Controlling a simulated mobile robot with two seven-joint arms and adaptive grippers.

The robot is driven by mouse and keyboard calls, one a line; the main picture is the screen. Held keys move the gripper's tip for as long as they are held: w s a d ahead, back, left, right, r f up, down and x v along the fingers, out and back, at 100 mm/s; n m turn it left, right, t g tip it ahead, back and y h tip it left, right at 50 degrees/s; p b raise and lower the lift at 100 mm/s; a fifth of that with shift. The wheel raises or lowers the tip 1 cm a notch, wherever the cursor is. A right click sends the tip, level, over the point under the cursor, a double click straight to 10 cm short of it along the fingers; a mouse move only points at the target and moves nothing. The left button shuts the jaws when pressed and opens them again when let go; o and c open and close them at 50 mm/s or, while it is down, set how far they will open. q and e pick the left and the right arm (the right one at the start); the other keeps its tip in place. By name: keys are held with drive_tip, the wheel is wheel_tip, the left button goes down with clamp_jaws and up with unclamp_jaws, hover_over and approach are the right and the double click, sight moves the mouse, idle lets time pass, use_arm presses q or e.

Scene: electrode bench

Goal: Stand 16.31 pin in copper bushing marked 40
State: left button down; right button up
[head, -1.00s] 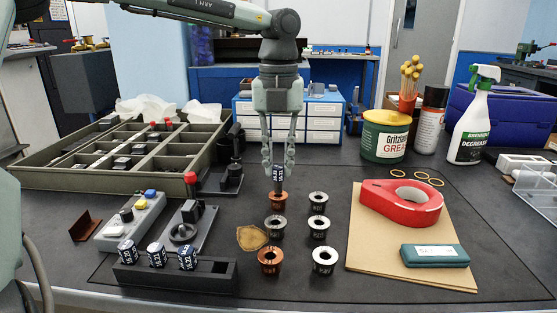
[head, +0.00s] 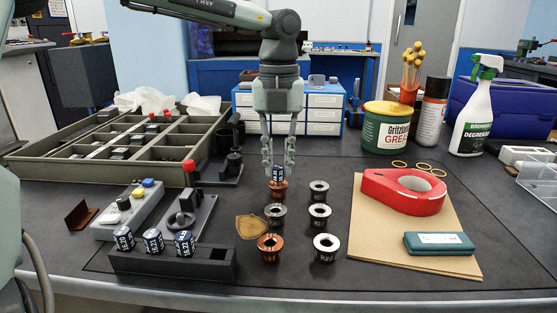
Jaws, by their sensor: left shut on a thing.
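My left gripper (head: 279,168) points straight down and is shut on a dark blue pin with white markings (head: 278,175). The pin is upright, its lower part inside the far-left copper bushing (head: 278,191); its lower end is hidden. Its number is too small to read surely. Another copper bushing (head: 270,248) stands at the near left of the group. I cannot read the bushing numbers. My right gripper is not in view.
A dark steel bushing (head: 275,215) and silver bushings (head: 320,215) stand close by. A black rack (head: 175,266) holds three labelled pins, with an empty slot at its right. A red tape dispenser (head: 403,190) lies on brown card (head: 380,250) to the right.

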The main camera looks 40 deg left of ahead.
use_arm(q)
drive_tip(key=shift+f, duration=0.4)
drive_tip(key=c, duration=1.3)
unclamp_jaws()
drive_tip(key=shift+c, duration=0.2)
wheel_tip(320, 180, up, 12)
